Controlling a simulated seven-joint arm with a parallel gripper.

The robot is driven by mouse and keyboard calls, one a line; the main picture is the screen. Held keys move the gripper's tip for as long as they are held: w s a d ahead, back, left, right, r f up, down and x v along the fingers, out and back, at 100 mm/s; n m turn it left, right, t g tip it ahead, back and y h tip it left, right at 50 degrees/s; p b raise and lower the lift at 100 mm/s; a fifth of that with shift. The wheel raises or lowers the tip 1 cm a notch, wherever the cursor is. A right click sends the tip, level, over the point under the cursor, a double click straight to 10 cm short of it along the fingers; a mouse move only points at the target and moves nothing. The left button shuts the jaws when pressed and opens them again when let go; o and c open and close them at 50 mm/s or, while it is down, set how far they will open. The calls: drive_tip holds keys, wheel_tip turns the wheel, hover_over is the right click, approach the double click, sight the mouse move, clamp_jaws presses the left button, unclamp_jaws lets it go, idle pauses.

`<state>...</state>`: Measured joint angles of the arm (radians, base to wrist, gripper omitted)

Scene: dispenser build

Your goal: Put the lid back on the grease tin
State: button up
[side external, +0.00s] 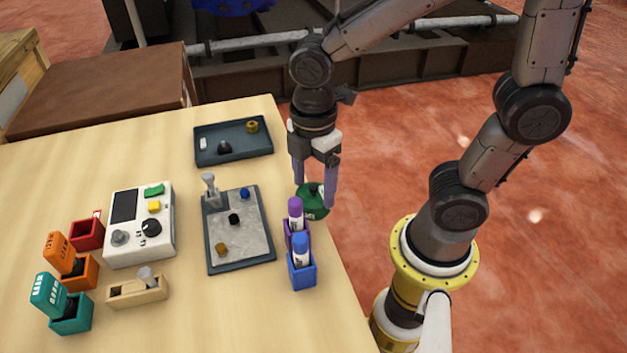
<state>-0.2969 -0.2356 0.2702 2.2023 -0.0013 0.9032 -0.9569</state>
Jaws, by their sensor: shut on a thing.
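A round green thing (311,208) with a pale label mark on its front is at the right edge of the table. It looks like the grease tin or its lid; I cannot tell where one ends and the other begins. My gripper (314,194) points down over it, with one purple finger on each side, and is shut on it. The fingers and a dark part on top hide some of it. I see no separate lid elsewhere on the table.
Purple (296,241) and blue (302,273) holders with markers stand just in front of the green thing. A grey plate with a lever and knobs (241,257) lies to the left. A dark tray (235,152) with small parts is behind. A control box (124,245) stands further left.

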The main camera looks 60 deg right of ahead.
drive_tip(key=o, duration=1.2)
drive_tip(key=shift+r, duration=0.1)
drive_tip(key=shift+r, duration=3.45)
clamp_jaws()
drive_tip(key=shift+f, duration=1.45)
